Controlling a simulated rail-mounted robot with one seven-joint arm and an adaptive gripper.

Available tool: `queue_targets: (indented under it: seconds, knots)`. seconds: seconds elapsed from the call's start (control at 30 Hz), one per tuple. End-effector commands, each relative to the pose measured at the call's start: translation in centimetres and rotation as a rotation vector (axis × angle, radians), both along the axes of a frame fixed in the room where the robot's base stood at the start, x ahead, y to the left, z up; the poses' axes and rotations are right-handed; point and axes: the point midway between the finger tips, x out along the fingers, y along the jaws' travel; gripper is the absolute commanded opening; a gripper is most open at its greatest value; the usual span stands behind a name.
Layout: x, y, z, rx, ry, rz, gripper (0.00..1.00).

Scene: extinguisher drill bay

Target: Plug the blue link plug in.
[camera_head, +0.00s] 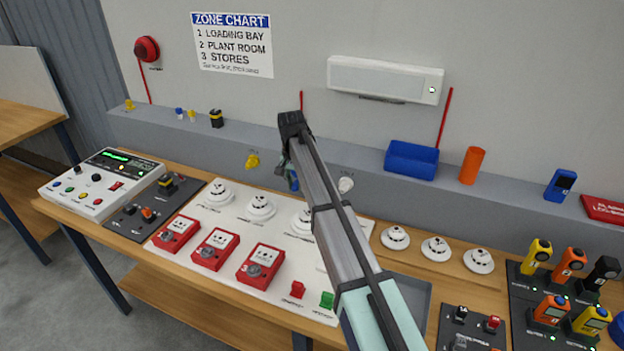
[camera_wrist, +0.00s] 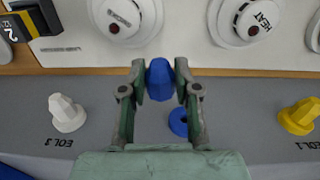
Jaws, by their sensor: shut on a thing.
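The blue link plug (camera_wrist: 160,80) is between the two fingers of my gripper (camera_wrist: 160,88) in the wrist view, and the fingers are shut on it. A bit of its blue shows beside my arm in the head view (camera_head: 294,182). A blue ring-shaped socket (camera_wrist: 178,122) sits on the grey upstand, between the EOL 1 and EOL 3 positions. In the wrist picture it lies below and slightly right of the plug, partly behind a finger. The plug looks apart from the ring. My arm hides most of this spot in the head view.
A yellow plug (camera_head: 252,161) at EOL 1 and a white plug (camera_head: 345,185) at EOL 3 flank the blue socket. Smoke detectors (camera_head: 261,207) and red call points (camera_head: 215,248) stand on the bench below. A blue bin (camera_head: 411,160) sits on the ledge.

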Motion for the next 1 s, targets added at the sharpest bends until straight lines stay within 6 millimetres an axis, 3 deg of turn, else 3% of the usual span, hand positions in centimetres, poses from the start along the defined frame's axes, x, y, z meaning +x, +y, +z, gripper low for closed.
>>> queue_targets:
  seconds: [0.27, 0.73, 1.0]
  knots:
    - [0.4, 2.0, -0.7, -0.003, -0.001, -0.045, 0.01]
    - [0.5, 2.0, -0.7, -0.002, -0.002, -0.047, 0.0]
    - [1.7, 1.6, -0.8, -0.002, -0.002, -0.047, 0.0]
